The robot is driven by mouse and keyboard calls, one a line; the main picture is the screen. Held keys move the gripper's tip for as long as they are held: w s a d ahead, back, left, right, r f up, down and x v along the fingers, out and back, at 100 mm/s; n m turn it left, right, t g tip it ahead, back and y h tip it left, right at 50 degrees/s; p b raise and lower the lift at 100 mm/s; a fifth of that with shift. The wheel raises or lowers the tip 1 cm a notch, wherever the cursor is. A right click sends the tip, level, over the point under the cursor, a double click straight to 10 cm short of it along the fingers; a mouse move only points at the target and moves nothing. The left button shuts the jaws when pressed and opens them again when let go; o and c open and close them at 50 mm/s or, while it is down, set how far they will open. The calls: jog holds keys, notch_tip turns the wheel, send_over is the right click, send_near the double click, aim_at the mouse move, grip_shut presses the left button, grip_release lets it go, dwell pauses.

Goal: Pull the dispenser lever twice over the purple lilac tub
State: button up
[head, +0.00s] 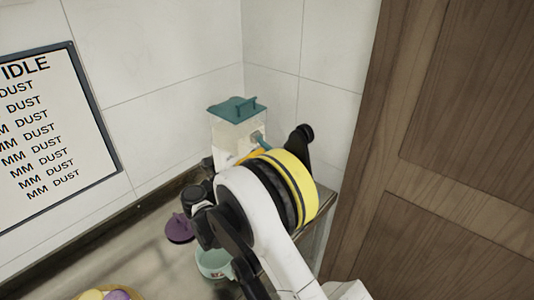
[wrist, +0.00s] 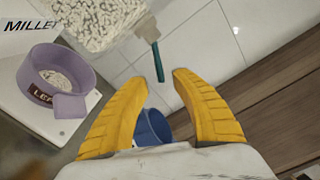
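The dispenser (head: 238,128) stands in the corner, with a teal lid and a clear body. In the wrist view its grain-filled body (wrist: 95,20) is at the top. Its teal lever (wrist: 158,62) points down between my yellow fingertips, with visible gaps on both sides. My gripper (wrist: 159,77) is open; in the head view my arm mostly hides it. The purple lilac tub (wrist: 88,75) is at the left of the wrist view on a white base, with pale grain inside and a dark, partly readable label. I cannot pick it out in the head view.
A blue container (wrist: 152,127) shows between and beyond my fingers. A mint tub (head: 213,262) and a purple lid-like piece (head: 179,229) are on the counter. A bowl (head: 105,295) is cut off at the bottom. A wooden door (head: 440,150) stands close on the right.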

jog(key=v, duration=0.7)
